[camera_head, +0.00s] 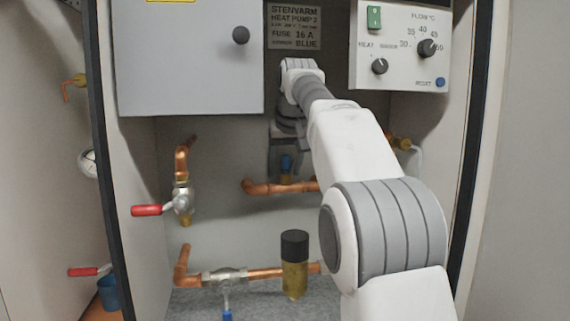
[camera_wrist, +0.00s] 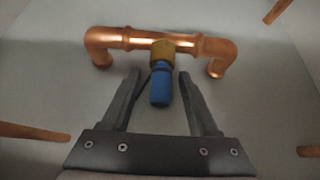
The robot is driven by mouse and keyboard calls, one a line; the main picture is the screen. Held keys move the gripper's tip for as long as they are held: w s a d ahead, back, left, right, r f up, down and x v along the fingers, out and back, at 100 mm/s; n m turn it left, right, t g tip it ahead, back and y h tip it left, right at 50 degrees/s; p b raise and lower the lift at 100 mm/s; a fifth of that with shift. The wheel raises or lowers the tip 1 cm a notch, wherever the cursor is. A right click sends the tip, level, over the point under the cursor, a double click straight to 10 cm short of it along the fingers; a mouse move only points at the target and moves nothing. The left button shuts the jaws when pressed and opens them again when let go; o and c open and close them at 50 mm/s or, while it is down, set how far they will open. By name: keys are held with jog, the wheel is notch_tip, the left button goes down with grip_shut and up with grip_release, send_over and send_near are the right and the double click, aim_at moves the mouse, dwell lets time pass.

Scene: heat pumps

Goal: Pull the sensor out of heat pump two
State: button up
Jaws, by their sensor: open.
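The blue sensor (camera_wrist: 160,88) sits in a brass fitting (camera_wrist: 162,50) on a copper pipe (camera_wrist: 130,38) in the wrist view. My gripper (camera_wrist: 160,75) is open, with one finger on each side of the sensor and gaps between. In the head view my gripper (camera_head: 286,158) is partly hidden by my arm. The plate on heat pump two (camera_head: 294,26) reads "STENVARM HEAT PUMP 2" and ends in "BLUE".
A grey box door (camera_head: 185,60) with a dark knob hangs at upper left. A control panel (camera_head: 408,45) is at upper right. A red-handled valve (camera_head: 150,210), a black-capped brass part (camera_head: 295,265) and a lower pipe valve (camera_head: 225,277) stand inside the cabinet.

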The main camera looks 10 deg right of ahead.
grip_shut()
jog(key=shift+r, duration=0.1)
